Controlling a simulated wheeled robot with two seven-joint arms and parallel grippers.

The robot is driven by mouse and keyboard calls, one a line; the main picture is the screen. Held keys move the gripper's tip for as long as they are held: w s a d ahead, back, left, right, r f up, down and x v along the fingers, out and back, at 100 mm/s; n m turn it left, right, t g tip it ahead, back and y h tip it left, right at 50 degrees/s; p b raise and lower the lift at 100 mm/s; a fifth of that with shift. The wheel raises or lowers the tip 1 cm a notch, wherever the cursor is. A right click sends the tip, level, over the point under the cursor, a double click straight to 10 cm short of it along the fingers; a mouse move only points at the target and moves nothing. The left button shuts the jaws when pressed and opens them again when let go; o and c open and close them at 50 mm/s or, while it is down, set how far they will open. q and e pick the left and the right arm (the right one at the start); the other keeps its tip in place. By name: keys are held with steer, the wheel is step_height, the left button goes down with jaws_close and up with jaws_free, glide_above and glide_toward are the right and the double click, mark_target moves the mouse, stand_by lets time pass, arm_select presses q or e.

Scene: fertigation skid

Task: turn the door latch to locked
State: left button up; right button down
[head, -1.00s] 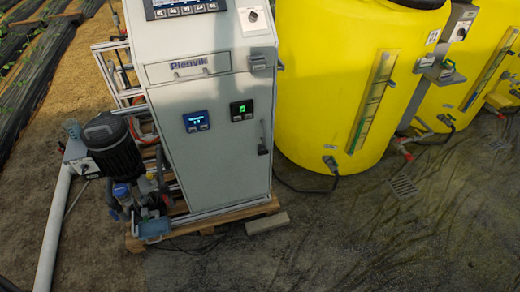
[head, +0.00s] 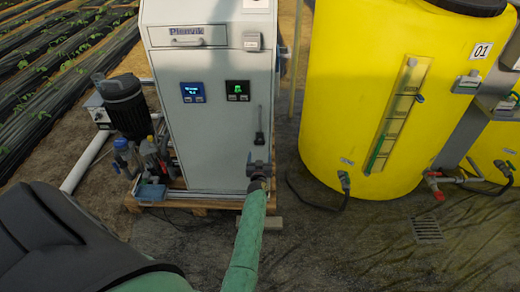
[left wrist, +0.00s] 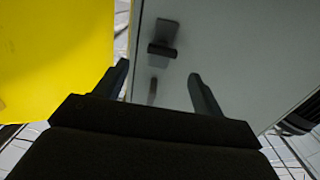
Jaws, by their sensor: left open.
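The door latch (head: 259,127) is a dark, narrow handle near the right edge of the grey cabinet door (head: 220,140). It looks upright in the head view. My left gripper (head: 259,166) is open, a little below the latch in the head view. In the left wrist view the latch (left wrist: 163,47) shows beyond the open fingers of my left gripper (left wrist: 159,70), with a gap between. The fingers do not appear to touch it. My right gripper is not in view.
A yellow tank (head: 350,90) stands right of the cabinet. Two small displays (head: 237,90) sit on the door's upper part. A black motor (head: 126,107) and pipework stand at the left. A drain grate (head: 427,229) lies in the floor at right.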

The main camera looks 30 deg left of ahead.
mark_target(260, 144)
arm_select(q)
steer(key=x, duration=0.8)
steer(key=shift+s+a+r, duration=0.1)
steer(key=shift+a, duration=0.05)
steer(key=c, duration=1)
